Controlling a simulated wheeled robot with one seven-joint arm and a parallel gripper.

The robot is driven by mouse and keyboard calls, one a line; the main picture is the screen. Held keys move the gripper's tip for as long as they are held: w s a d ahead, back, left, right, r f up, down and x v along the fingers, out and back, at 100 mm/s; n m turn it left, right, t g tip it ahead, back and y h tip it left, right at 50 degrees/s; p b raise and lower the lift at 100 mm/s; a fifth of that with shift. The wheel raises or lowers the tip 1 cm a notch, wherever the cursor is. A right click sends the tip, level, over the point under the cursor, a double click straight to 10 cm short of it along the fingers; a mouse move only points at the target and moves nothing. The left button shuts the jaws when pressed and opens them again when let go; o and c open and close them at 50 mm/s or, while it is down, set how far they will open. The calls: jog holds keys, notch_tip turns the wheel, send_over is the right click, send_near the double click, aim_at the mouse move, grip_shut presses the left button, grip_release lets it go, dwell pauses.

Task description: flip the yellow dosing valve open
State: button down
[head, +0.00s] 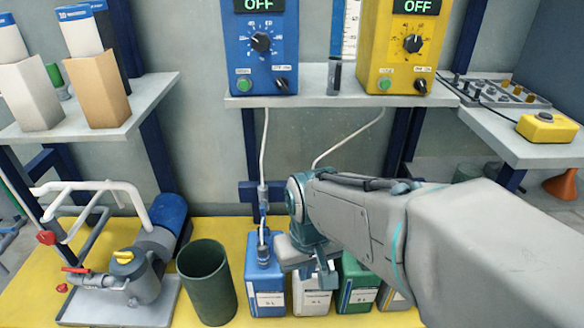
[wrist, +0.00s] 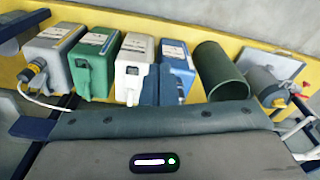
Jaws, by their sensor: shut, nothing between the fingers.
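My gripper (head: 322,278) is shut and empty, pointing down over the white jug (head: 311,296) on the yellow floor; its fingers also show in the wrist view (wrist: 161,86). A yellow and black fitting (wrist: 34,74) with a pale tube sits on the grey jug (wrist: 52,56) at the far left of the wrist view. It may be the yellow dosing valve, but its handle position is too small to tell. My gripper is apart from it. In the head view my arm hides this fitting. The yellow dosing box (head: 405,45) reads OFF, and a pale tube runs down from it behind my arm.
The blue jug (head: 263,290), with its connected tube, and the green jug (head: 356,286) flank the white one. A dark green bin (head: 207,283) and a pump with a yellow cap (head: 122,257) stand left. The blue dosing box (head: 260,45) shares the shelf (head: 312,99) above.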

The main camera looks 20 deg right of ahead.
jog(key=w+d+r+m+t+p, duration=0.1)
jog(key=w+d+t+p, duration=0.1)
jog(key=w+d, duration=0.5)
jog(key=w+d+r+m+t+h+p, duration=0.1)
jog(key=w+d+p, duration=0.4)
jog(key=w, duration=0.7)
jog(key=shift+w+d+m+t+h, duration=0.3)
jog(key=shift+d+m+t, duration=0.15)
jog(key=shift+d, duration=0.4)
jog(key=shift+f, duration=0.1)
jog(key=b+x, duration=0.6)
jog(key=x, duration=0.8)
jog(key=shift+s+b, duration=0.25)
jog(key=shift+b, duration=0.1)
jog(key=shift+w+p, duration=0.1)
jog(key=shift+p, duration=0.5)
